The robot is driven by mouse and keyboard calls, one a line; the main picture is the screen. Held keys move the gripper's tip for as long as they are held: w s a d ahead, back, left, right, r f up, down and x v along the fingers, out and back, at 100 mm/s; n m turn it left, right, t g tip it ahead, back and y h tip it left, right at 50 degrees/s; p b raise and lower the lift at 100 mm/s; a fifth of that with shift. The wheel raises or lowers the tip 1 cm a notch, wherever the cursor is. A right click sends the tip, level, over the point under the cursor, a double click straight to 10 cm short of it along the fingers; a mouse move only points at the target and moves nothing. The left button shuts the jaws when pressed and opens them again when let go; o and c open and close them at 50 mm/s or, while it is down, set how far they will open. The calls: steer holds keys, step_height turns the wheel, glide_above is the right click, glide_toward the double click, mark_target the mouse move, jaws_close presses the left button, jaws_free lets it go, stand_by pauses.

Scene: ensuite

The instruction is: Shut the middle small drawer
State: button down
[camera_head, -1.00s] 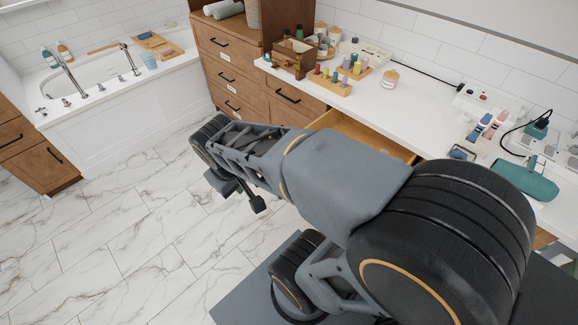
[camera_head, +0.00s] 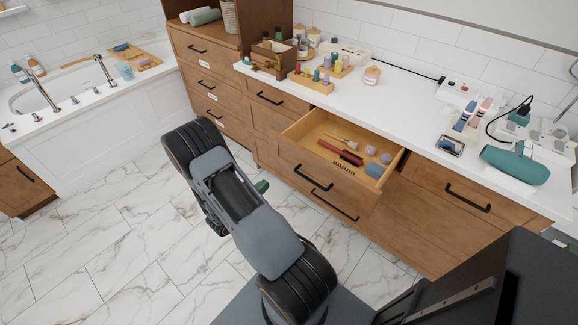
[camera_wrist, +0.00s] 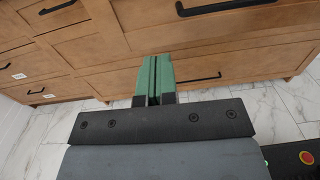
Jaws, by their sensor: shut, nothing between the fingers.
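The middle small drawer (camera_head: 322,172) is pulled well open in the head view, between two shut top drawers. It has a wooden front with a black bar handle. Inside lie a red comb, a brush, a blue block and small round items. My gripper (camera_wrist: 153,62) has green fingers, closed together and empty, pointing at the wooden fronts in the wrist view. In the head view only a green bit of my gripper (camera_head: 262,187) shows beside my arm, left of the open drawer and low. I cannot tell whether the fingers touch a front.
The white counter (camera_head: 408,120) above holds bottles, a jar, a phone and a teal hair dryer (camera_head: 515,165). A shut lower drawer with a black handle (camera_head: 335,207) is below the open one. Marble floor (camera_head: 100,240) is clear to the left.

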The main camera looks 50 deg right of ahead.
steer(key=p, duration=0.1)
glide_toward(293, 160)
steer(key=d, duration=0.5)
steer(key=shift+s+d+f, duration=0.1)
steer(key=shift+s+d, duration=0.05)
steer(key=shift+d, duration=1.15)
